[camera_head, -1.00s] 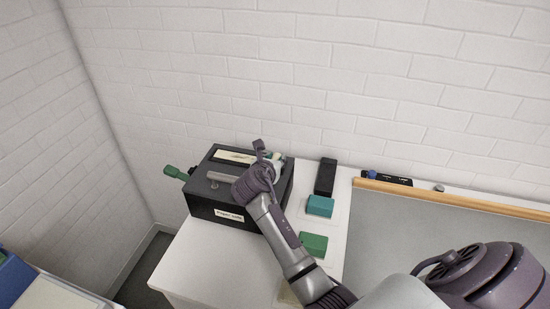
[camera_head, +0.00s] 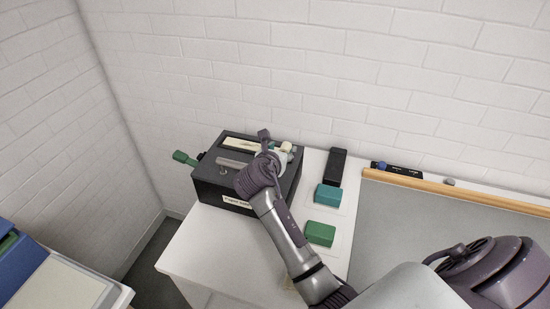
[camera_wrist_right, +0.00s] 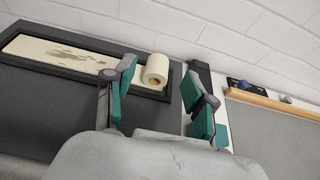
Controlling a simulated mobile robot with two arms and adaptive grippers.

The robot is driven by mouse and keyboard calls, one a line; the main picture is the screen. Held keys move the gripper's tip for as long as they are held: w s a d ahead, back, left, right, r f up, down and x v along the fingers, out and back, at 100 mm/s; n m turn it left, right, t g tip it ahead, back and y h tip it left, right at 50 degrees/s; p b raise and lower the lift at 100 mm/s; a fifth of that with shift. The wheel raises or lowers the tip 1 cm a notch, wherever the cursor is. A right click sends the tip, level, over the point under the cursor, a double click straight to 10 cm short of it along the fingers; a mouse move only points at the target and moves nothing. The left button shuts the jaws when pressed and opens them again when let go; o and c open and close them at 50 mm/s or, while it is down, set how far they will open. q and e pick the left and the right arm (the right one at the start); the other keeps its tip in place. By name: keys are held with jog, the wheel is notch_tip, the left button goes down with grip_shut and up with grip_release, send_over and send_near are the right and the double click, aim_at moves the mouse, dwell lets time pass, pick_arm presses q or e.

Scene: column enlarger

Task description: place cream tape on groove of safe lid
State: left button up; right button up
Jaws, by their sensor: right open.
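The black box labelled as a paper safe (camera_head: 207,188) stands on the white counter. Its lid has a dark-framed recess with a pale strip (camera_head: 243,144), also seen in the right wrist view (camera_wrist_right: 60,52). The cream tape (camera_wrist_right: 157,70), a small roll, is at the right end of this recess; whether it is seated there I cannot tell. In the head view the tape (camera_head: 287,147) is partly covered by my gripper. My right gripper (camera_wrist_right: 162,88) is open above the lid, its teal-padded fingers to either side of the roll in the picture. My left gripper is not in view.
A grey bar handle (camera_head: 234,163) is on the lid. A black block (camera_head: 336,167), a teal block (camera_head: 328,195) and a green block (camera_head: 320,233) are to its right. A green-handled tool (camera_head: 185,158) sticks out left. The brick wall is close behind.

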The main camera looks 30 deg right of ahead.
jog(key=b+v, duration=0.1)
jog(key=v, duration=0.7)
jog(key=shift+s+a+r, duration=0.15)
jog(key=shift+s+r, duration=0.05)
jog(key=shift+f, duration=0.1)
